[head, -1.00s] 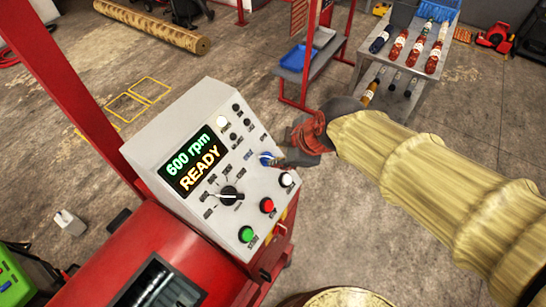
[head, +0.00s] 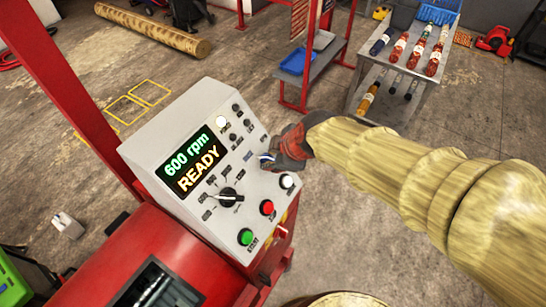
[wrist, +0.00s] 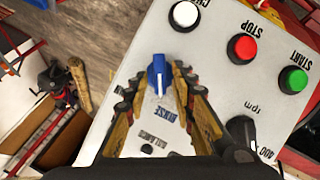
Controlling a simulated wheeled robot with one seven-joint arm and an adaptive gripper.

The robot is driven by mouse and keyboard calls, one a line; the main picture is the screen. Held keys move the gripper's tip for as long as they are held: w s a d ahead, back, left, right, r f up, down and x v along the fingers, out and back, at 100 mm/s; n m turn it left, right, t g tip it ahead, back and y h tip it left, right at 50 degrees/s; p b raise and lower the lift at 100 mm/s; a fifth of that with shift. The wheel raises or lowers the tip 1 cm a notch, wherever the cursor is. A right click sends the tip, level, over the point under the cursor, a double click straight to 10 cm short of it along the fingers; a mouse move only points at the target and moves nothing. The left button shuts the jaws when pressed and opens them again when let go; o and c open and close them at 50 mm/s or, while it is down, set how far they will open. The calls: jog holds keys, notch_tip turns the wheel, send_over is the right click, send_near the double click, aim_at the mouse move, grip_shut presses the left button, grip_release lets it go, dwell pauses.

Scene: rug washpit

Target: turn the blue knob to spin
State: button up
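The blue knob (wrist: 157,75) sits on the sloped white face of the control panel (head: 150,150). In the wrist view it lies between my fingertips, with a pale pointer mark on it and the word RINSE printed beside it. My gripper (wrist: 156,88) is open around the knob, with a gap on the left and a narrower one on the right; I cannot tell if the right finger touches. In the head view my gripper (head: 272,155) covers most of the knob. The display (head: 190,159) reads 600 rpm READY.
On the panel are a black rpm dial (head: 229,198), a green START button (head: 246,237), a red STOP button (head: 268,208) and a white button (head: 287,181). The panel stands on a red machine (head: 145,245).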

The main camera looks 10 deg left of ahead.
grip_shut()
dwell(0.5)
jog(key=m+g, duration=0.1)
jog(key=m, duration=0.1)
jog(key=w+m+g, duration=0.1)
jog(key=m, duration=0.2)
jog(key=shift+d+r+y, duration=0.1)
jog(key=shift+y, duration=0.2)
jog(key=m+g, duration=0.1)
jog(key=m, duration=0.1)
jog(key=m+g+y, duration=0.1)
jog(key=m, duration=0.1)
jog(key=shift+w+d+m+p, duration=0.2)
jog(key=shift+m+p, duration=0.1)
jog(key=shift+m, duration=0.1)
dwell(0.3)
jog(key=shift+o, duration=0.7)
grip_release()
jog(key=shift+o, duration=0.4)
